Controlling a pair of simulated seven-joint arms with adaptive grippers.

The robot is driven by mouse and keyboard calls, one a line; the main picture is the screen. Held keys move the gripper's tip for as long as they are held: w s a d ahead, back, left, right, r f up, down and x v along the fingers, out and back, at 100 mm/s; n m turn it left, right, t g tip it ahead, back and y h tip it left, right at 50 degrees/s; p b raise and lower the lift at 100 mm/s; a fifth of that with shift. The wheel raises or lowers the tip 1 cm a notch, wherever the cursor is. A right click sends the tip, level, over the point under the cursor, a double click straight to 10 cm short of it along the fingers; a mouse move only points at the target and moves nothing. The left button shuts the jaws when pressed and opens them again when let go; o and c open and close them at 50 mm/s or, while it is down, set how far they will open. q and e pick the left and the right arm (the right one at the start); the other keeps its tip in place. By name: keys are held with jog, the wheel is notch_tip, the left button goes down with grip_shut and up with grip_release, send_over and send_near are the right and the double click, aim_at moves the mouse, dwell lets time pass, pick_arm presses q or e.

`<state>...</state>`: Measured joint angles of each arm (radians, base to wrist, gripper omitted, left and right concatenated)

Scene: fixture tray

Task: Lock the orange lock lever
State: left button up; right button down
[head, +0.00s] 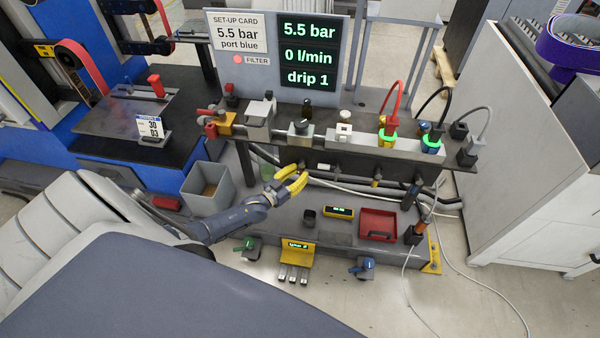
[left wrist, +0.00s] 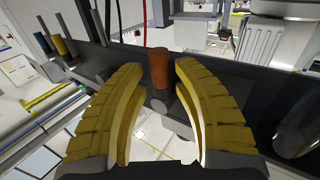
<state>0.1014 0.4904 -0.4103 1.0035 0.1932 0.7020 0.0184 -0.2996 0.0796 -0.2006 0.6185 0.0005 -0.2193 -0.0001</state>
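My left gripper (head: 301,171) is open below the front of the grey manifold, its yellow fingers pointing toward the dark beam. In the left wrist view my left gripper (left wrist: 160,66) has its two fingers apart, with an orange-brown cylindrical lever (left wrist: 160,68) between the tips. It looks like the lock lever, but I cannot tell its lock position. A gap shows on each side of it. In the head view this lever is not clear behind the fingers. An orange block (head: 226,123) with red handles sits at the manifold's left end. My right gripper is not in view.
The manifold (head: 365,143) carries hoses and green-lit fittings above the gripper. A grey bin (head: 208,190) stands left of it. A red tray (head: 378,225) and a yellow gauge (head: 339,212) sit on the lower shelf. The display board (head: 280,48) stands behind.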

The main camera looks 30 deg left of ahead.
pick_arm(q)
jog(key=s+a, duration=0.2)
jog(key=s, duration=0.9)
jog(key=shift+s, duration=0.2)
jog(key=shift+f, duration=0.15)
jog(key=s+f+m+g+y, duration=0.1)
jog(key=s+f+g, duration=0.2)
jog(key=s+f, duration=0.45)
jog(key=s+f+g+y, duration=0.1)
jog(key=s+f+g, duration=0.35)
jog(key=f, duration=0.65)
jog(key=s+f+m+g+y, duration=0.1)
jog(key=s+f+g+y, duration=0.15)
jog(key=s+f, duration=0.55)
jog(key=s+d+f+g, duration=0.2)
jog(key=s+d+f, duration=0.2)
jog(key=s, duration=0.4)
jog(key=s+d+f+g+h, duration=0.1)
jog(key=s+d+f+g, duration=0.1)
jog(key=s+d+f, duration=0.2)
jog(key=s+d+f+g, duration=0.2)
jog(key=s+d+f, duration=0.2)
jog(key=s+d, duration=0.4)
jog(key=s, duration=0.5)
jog(key=shift+d+f+g, duration=0.15)
jog(key=shift+f+g, duration=0.15)
